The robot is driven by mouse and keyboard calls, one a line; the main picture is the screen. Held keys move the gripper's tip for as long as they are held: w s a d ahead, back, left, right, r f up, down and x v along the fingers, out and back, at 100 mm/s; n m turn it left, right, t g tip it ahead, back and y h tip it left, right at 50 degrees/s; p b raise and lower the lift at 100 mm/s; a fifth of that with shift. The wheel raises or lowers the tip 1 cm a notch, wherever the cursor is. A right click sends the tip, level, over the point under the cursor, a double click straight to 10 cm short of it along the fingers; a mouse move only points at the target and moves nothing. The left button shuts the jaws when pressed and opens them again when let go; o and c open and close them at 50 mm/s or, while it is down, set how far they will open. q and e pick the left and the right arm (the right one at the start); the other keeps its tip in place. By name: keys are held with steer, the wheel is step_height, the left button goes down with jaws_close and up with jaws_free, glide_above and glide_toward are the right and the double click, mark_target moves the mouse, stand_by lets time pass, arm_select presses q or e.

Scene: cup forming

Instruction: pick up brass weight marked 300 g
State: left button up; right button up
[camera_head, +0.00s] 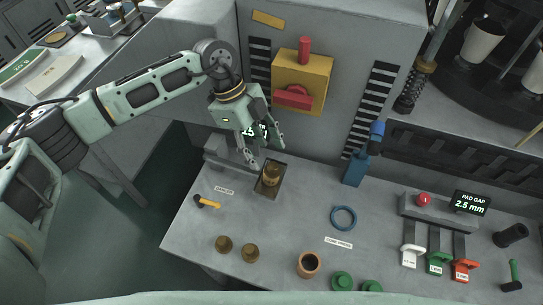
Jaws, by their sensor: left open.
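A brass weight (271,175) sits in a dark square tray (265,191) near the back of the grey table. Two more brass weights, a left one (224,244) and a right one (250,252), stand close together near the front left of the table. The markings are too small to read, so I cannot tell which is 300 g. My left gripper (266,155) is open and empty, pointing down just above and behind the weight in the tray. It partly covers a display with green digits. My right gripper is not in view.
A yellow-handled tool (207,202) lies left of the tray. A blue ring (344,218), a copper-coloured cup (308,264) and green round pieces (342,281) are to the right. A blue upright tool (357,167) stands by the machine wall. The table between tray and ring is clear.

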mark_target(270, 170)
arm_select(q)
steer(key=p+x, duration=0.1)
steer(key=x, duration=0.1)
steer(key=shift+s+f, duration=0.1)
steer(key=shift+f, duration=0.3)
steer(key=p+x, duration=0.1)
steer(key=x, duration=0.3)
steer(key=shift+f, duration=0.25)
steer(key=shift+d+f, duration=0.1)
jaws_close()
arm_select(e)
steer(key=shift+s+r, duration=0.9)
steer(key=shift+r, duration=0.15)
